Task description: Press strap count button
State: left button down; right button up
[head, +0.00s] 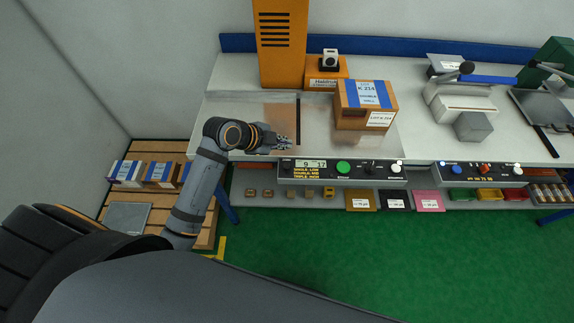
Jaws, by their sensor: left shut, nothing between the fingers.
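The control panel (318,180) runs along the front edge of the bench. It has a small lit display (310,164), a green button (343,167), a dark knob (370,168) and a white button (396,168). A dark control (287,164) sits at its left end. Its lettering mentions single, double and triple; I cannot tell which control is the strap count button. My left gripper (287,142) is shut and empty, just above and behind the panel's left end. I see no clear contact. My right gripper is not in view.
A cardboard box (365,107) with a blue-striped label stands on the bench right of my left gripper. An orange column (281,45) rises behind. A second panel (485,170) lies further right. Striped boxes (160,172) sit on a pallet at the left.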

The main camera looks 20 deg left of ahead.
aim_at(284, 167)
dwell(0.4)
pick_arm(q)
notch_tip(284, 167, down, 8)
jog(key=b, duration=0.7)
jog(key=shift+f+b, duration=0.35)
jog(key=shift+f, duration=0.1)
dwell(0.7)
jog(key=shift+f, duration=0.3)
jog(key=shift+f+b, duration=0.55)
jog(key=shift+f, duration=0.05)
dwell(0.6)
jog(key=shift+r, duration=0.1)
jog(key=shift+r+p, duration=0.9)
jog(key=shift+p, duration=0.1)
